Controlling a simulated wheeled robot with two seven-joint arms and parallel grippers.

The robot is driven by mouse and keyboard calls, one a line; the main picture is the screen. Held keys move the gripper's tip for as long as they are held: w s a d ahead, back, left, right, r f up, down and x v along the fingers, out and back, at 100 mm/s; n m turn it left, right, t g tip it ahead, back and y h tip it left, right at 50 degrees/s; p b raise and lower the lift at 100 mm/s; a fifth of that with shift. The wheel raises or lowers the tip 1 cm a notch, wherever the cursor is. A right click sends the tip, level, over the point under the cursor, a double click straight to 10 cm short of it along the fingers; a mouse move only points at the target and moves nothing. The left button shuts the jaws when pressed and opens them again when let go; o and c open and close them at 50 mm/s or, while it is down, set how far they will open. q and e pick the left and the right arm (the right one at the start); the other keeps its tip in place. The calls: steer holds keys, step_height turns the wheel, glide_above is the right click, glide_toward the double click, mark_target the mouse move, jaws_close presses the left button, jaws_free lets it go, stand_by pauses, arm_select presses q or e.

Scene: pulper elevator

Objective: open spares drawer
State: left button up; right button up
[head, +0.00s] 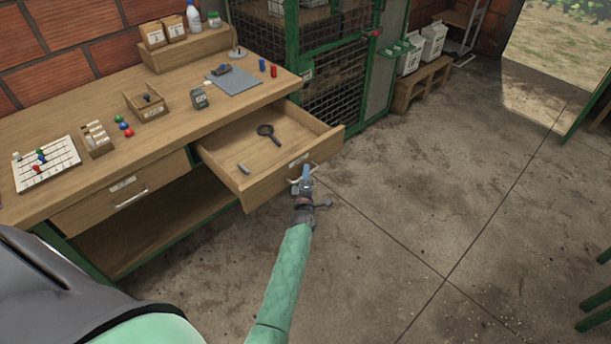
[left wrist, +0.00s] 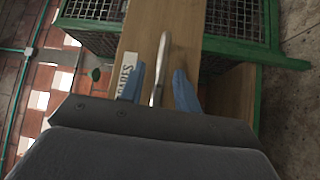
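The spares drawer (head: 268,184) is pulled well out from under the workbench, at the bench's right end. A dark magnifier-like tool (head: 268,131) and a small grey piece (head: 243,168) lie inside it. My left gripper (head: 306,175) is at the drawer's front, by its handle. In the left wrist view the metal handle (left wrist: 160,65) stands between the two blue fingers (left wrist: 158,88), with a gap visible beside it, so the gripper looks open around it. A partly legible label (left wrist: 124,70) is on the drawer front. My right gripper is not in view.
A second drawer (head: 125,192) at left is closed. The bench top (head: 190,120) holds a pegboard, small trays, a clipboard and bottles. A green wire-mesh cage (head: 330,80) stands right behind the open drawer. The concrete floor (head: 440,200) to the right is largely clear.

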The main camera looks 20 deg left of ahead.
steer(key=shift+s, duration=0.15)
